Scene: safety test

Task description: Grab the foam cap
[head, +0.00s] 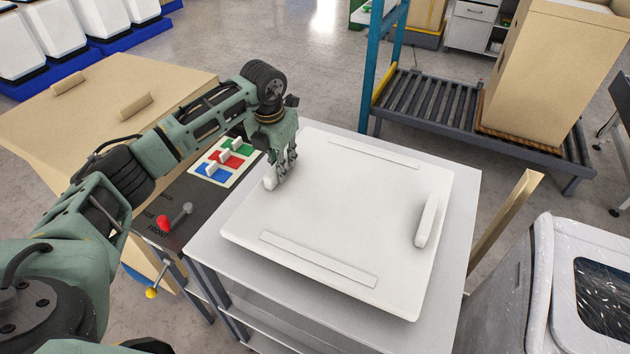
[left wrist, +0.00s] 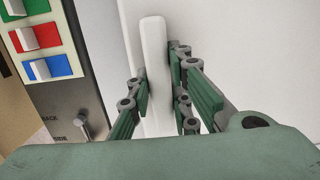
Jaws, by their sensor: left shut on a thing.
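The foam cap (head: 345,215) is a wide, flat white slab lying on a light grey table. It has a raised handle on its left side, another on its right, and two flat strips near its far and near edges. My left gripper (head: 281,174) reaches down at the left edge of the cap and is shut on the left handle. In the left wrist view the white handle (left wrist: 155,45) stands between the green finger pads, with the cap surface (left wrist: 255,60) to the right. The fingers hide part of the handle. My right gripper is not in view.
A dark control panel with red, green and blue switches (head: 227,160) and a red-knobbed lever (head: 165,222) stands close to the table's left. A large cardboard box (head: 550,75) rests on a roller conveyor (head: 440,105) behind. A wrapped white container (head: 540,290) stands at right.

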